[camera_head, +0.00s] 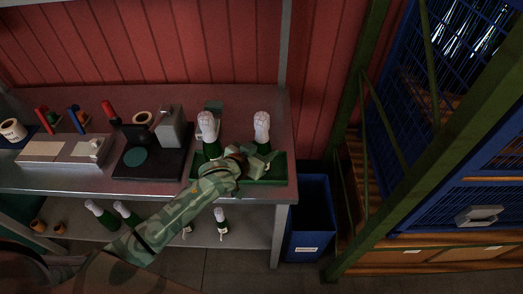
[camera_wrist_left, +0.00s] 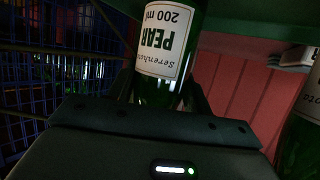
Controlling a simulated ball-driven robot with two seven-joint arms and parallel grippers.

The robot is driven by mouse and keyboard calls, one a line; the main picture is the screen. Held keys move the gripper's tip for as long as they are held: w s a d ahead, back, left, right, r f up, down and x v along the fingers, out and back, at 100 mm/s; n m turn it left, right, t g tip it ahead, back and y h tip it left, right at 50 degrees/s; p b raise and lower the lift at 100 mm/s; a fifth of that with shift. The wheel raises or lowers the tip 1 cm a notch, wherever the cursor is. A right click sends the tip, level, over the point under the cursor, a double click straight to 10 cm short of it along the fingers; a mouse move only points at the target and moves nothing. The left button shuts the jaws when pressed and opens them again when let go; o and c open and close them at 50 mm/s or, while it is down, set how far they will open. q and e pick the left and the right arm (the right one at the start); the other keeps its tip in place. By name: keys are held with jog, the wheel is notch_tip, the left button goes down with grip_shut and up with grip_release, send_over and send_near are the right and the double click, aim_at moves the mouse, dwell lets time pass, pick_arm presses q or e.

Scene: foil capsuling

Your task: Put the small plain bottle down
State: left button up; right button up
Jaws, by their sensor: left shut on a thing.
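My left gripper (camera_head: 258,163) is shut on a small green glass bottle with a white top (camera_head: 262,127), at the right end of the green tray (camera_head: 275,181). In the left wrist view the held bottle (camera_wrist_left: 165,45) hangs upside down in the picture, between the fingers, with a cream label reading PEAR 200 ml. Its base is out of frame, so I cannot tell whether it touches the tray. A second white-topped green bottle (camera_head: 207,126) stands at the tray's left, apart from the gripper. My right gripper is not in view.
A black-based device (camera_head: 150,165) and a pale block (camera_head: 60,149) stand left on the metal bench. Several bottles stand on the shelf below, one of them here (camera_head: 221,222). A blue bin (camera_head: 310,220) is right of the bench, beside a green rack post (camera_head: 372,180).

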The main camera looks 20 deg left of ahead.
pick_arm(q)
jog(key=shift+r, duration=0.15)
jog(key=o, duration=1.4)
jog(key=shift+f, duration=0.2)
jog(key=shift+r, duration=0.2)
jog(key=p+v, duration=0.2)
jog(key=v, duration=1)
jog(key=shift+s, duration=0.1)
